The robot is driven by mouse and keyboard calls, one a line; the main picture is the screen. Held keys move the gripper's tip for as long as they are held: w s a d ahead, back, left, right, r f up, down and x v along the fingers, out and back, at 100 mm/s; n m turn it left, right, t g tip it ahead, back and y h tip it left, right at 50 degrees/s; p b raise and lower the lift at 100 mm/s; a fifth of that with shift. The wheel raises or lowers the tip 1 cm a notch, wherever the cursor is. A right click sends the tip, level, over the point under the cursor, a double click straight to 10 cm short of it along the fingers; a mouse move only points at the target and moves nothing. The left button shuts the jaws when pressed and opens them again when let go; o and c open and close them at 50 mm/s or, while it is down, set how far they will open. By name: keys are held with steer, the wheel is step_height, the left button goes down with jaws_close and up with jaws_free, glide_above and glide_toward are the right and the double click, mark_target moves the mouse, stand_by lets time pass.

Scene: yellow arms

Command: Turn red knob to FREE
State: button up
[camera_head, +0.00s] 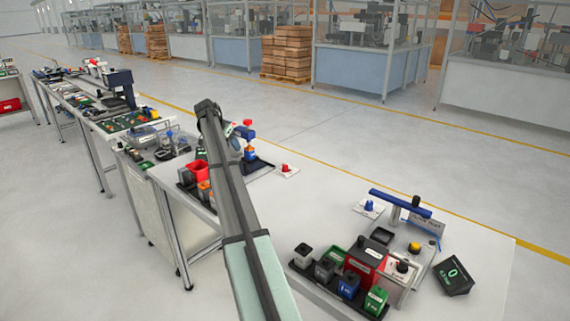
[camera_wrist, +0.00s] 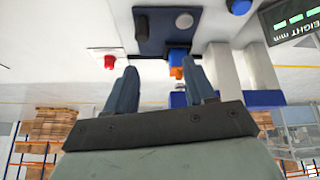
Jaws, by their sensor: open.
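The red knob (camera_head: 285,168) sits on a small white plate (camera_head: 292,174) on the white table, right of my arm in the head view. In the wrist view the red knob (camera_wrist: 109,62) shows at upper left, near the tip of the left finger, on its white plate (camera_wrist: 98,50). My gripper (camera_wrist: 163,75) is open, with two blue fingers apart and nothing held between them. It is apart from the knob. In the head view my arm hides much of the gripper. The knob's pointer direction and any FREE marking are too small to read.
A dark tray (camera_wrist: 165,32) with an orange and blue piece (camera_wrist: 178,62) lies near the fingers. A blue knob (camera_head: 369,206) on another white plate stands farther right. Several coloured bins, including a green one (camera_head: 376,301), fill the near table. Bare table lies around the red knob's plate.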

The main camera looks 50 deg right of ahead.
steer(key=s+d+m+y, duration=0.3)
steer(key=s+d, duration=0.3)
steer(key=d, duration=0.5)
step_height(320, 180, up, 2)
steer(key=m+y, duration=0.2)
steer(key=y, duration=0.1)
glide_above(285, 164)
step_height(285, 164, down, 14)
steer(key=shift+s+a+r, duration=0.1)
steer(key=shift+r, duration=0.15)
steer(key=shift+c, duration=0.3)
jaws_close()
